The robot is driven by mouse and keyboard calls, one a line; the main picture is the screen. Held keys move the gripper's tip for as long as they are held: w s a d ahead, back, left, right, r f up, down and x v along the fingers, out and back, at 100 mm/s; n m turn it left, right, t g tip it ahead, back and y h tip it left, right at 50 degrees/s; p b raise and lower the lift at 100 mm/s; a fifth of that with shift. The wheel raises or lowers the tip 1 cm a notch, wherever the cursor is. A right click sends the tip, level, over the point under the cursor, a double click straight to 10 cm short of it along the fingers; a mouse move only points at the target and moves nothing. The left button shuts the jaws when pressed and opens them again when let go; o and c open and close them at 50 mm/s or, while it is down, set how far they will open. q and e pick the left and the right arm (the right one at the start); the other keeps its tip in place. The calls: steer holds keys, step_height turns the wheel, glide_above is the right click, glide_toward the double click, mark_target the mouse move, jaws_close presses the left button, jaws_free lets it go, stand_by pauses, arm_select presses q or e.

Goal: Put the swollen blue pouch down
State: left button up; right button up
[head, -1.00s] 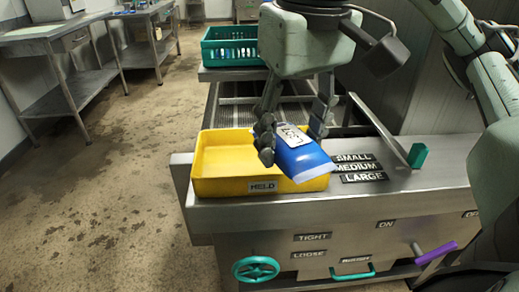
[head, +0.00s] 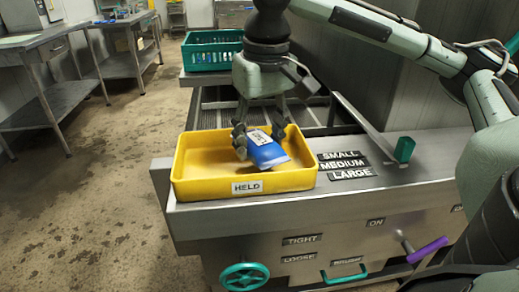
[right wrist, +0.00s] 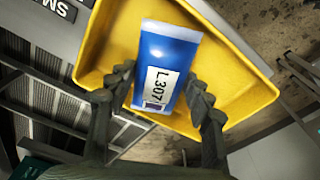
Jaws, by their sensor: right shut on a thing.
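The blue pouch (head: 267,152) has a white label and pale ends. In the right wrist view the pouch (right wrist: 168,62) shows its label reading L307. My right gripper (head: 260,140) is shut on it, with a finger at each side; the fingers also show in the right wrist view (right wrist: 160,88). The pouch is tilted, over the right part of the yellow tray (head: 215,188) marked HELD. I cannot tell whether it touches the tray floor. The left part of the tray is empty. My left gripper is not in view.
A green crate (head: 212,50) with pouches stands behind the tray. The SMALL, MEDIUM and LARGE plates (head: 343,165) lie right of the tray. A green handle (head: 404,150) stands farther right. A green wheel (head: 244,277) and a purple lever (head: 427,249) are on the front panel.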

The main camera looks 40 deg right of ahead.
mark_target(263, 143)
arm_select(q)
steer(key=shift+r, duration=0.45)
arm_select(e)
steer(key=shift+f, duration=0.95)
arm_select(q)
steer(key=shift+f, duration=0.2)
arm_select(e)
steer(key=o, duration=1.3)
steer(key=shift+f, duration=0.1)
steer(key=shift+o, duration=0.2)
steer(key=shift+r, duration=0.7)
steer(key=r+p, duration=0.1)
steer(key=r, duration=0.2)
steer(key=s+r+p, duration=0.1)
steer(key=r, duration=0.6)
steer(key=shift+s+a+r+p, duration=0.15)
steer(key=shift+a+r+p, duration=0.1)
steer(key=shift+p, duration=0.15)
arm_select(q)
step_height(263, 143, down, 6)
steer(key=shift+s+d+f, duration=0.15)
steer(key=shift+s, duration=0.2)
arm_select(e)
steer(key=shift+r, duration=0.15)
